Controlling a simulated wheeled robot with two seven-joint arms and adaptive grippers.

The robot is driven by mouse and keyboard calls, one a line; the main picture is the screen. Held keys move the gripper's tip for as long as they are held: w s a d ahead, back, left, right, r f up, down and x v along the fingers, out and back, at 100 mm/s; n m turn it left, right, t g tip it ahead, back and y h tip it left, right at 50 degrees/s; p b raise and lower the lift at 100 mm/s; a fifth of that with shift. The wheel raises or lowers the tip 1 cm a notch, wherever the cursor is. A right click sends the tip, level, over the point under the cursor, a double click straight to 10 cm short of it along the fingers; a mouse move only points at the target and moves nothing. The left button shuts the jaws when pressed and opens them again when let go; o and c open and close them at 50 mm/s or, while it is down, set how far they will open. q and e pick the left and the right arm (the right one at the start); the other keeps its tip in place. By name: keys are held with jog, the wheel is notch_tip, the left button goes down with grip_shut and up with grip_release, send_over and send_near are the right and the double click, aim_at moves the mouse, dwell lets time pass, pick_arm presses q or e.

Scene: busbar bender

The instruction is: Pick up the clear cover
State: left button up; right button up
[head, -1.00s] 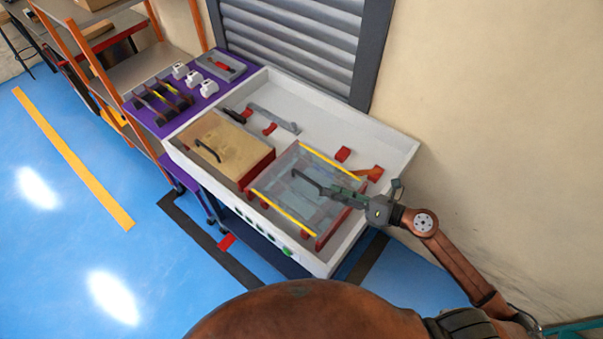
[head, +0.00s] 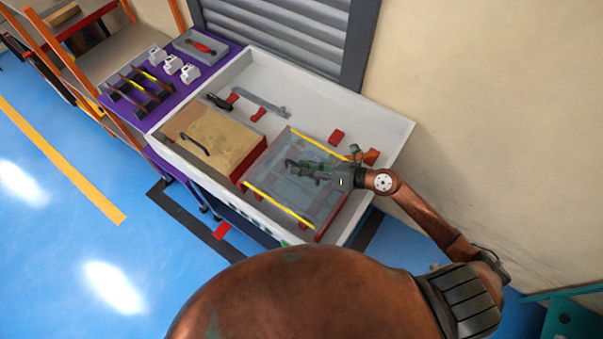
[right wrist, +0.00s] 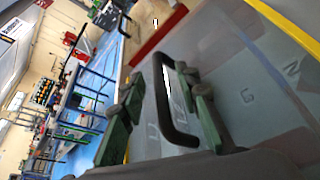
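The clear cover (head: 272,172) lies in the white bench tray, a see-through sheet with yellow strips along two edges. It also shows in the right wrist view (right wrist: 240,95). Its black handle (right wrist: 170,100) stands up between the fingers of my right gripper (right wrist: 160,98). The green-padded fingers are apart, one on each side of the handle, with a gap on the left side. In the head view my right gripper (head: 302,168) is over the middle of the cover and hides the handle. My left gripper is not seen.
A wooden-topped cover (head: 220,135) with its own handle sits left of the clear cover. Red blocks (head: 337,137) and a grey bar (head: 262,103) lie in the white tray (head: 385,122). A purple table (head: 205,75) with fuses and tools adjoins it.

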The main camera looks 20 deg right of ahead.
jog(key=shift+w+a+f, duration=0.1)
jog(key=shift+w+a, duration=0.15)
jog(key=shift+a, duration=0.1)
jog(key=shift+w+f, duration=0.1)
jog(key=c, duration=0.6)
grip_shut()
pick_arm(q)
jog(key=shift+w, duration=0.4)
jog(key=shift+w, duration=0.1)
